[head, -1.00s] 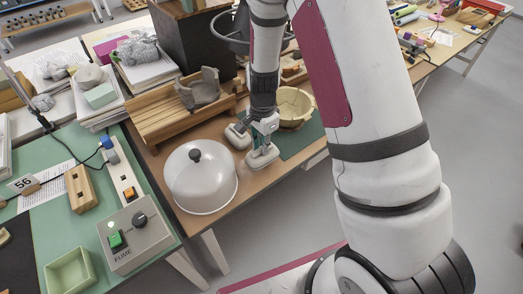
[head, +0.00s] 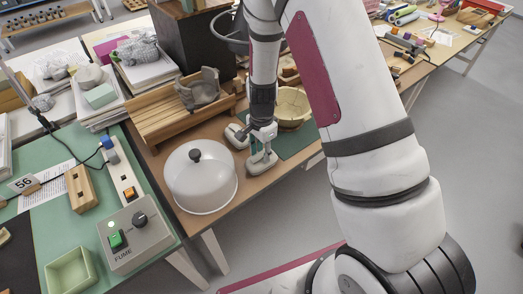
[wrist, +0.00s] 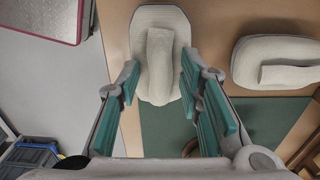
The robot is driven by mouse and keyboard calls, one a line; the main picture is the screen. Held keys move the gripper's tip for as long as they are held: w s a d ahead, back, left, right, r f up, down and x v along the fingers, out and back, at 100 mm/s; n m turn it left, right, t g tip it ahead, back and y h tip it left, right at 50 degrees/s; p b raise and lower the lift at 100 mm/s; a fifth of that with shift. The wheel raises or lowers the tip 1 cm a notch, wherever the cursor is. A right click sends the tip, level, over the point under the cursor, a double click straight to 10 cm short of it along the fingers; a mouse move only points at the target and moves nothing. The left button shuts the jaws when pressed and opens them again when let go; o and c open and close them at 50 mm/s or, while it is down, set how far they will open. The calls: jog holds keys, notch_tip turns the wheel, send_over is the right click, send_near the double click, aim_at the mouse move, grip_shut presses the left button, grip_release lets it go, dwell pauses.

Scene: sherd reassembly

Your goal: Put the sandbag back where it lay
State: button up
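A pale grey sandbag with a raised ridge (head: 261,163) lies on the brown table near its front edge, beside the green mat. In the head view my gripper (head: 263,150) is right above the sandbag. A second similar sandbag (wrist: 275,62) lies to the right in the wrist view, and behind left in the head view (head: 237,138).
A white dome with a black knob (head: 200,178) stands close left of the sandbag. A bowl (head: 292,107) stands on the green mat (head: 297,140) behind right. A wooden rack (head: 165,118) with a grey vessel (head: 200,90) stands behind. Floor lies beyond the table edge.

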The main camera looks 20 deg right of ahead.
notch_tip(320, 180, up, 12)
notch_tip(320, 180, up, 16)
jog(key=r+n+t+y, duration=0.1)
jog(key=n+t, duration=0.1)
jog(key=n, duration=0.4)
send_over(262, 154)
jog(key=s, duration=0.9)
jog(key=s+r+n+t, duration=0.1)
jog(key=s+r+n, duration=0.1)
jog(key=s, duration=0.3)
jog(key=s+r+n, duration=0.2)
jog(key=s+n, duration=0.1)
jog(key=s, duration=0.2)
jog(key=s+r+n+t+h, duration=0.1)
jog(key=s+r+n, duration=0.1)
jog(key=s, duration=0.4)
jog(key=shift+d+r+n+t, duration=0.2)
jog(key=shift+n+t, duration=0.1)
jog(key=shift+n, duration=0.4)
